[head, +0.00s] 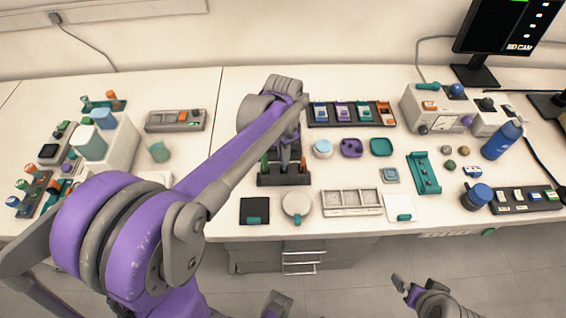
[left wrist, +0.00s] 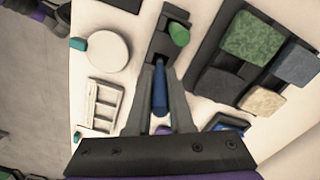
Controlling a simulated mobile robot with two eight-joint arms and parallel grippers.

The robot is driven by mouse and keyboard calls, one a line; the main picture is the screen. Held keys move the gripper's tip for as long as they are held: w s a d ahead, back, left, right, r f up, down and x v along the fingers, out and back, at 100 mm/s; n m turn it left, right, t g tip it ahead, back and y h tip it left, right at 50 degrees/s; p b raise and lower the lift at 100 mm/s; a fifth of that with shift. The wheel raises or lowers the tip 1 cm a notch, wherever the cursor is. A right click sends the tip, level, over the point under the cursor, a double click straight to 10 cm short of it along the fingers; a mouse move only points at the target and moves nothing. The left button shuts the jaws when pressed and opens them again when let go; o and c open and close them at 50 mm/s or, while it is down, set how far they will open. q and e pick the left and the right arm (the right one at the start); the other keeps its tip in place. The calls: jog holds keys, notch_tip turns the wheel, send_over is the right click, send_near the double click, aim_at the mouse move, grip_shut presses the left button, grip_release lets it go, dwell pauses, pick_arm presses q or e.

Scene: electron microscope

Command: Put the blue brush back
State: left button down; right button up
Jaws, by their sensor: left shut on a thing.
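The blue brush (left wrist: 160,88) shows in the left wrist view as a blue handle between the two fingers of my left gripper (left wrist: 160,118). The gripper is shut on it. In the head view my left gripper (head: 285,158) is over the dark brush holder (head: 284,180), and the blue brush is hard to make out there. The holder also shows in the left wrist view (left wrist: 169,20), with a green handle (left wrist: 179,34) standing in it. The brush's far end is at the holder's edge; I cannot tell whether it is inside a slot. My right gripper (head: 405,286) is low in front of the table.
A black pad (head: 254,211), a round pale dish (head: 296,204) and a white sectioned tray (head: 351,202) lie near the front edge. A dark rack of colored blocks (head: 350,114) is behind. Bare tabletop shows left of the holder.

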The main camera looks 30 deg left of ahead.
aim_at(283, 166)
pick_arm(q)
jog(key=shift+f, duration=1.85)
jog(key=shift+f+b, duration=0.2)
jog(key=shift+b, duration=0.1)
jog(key=c, duration=0.8)
grip_release()
jog(key=shift+r, duration=0.15)
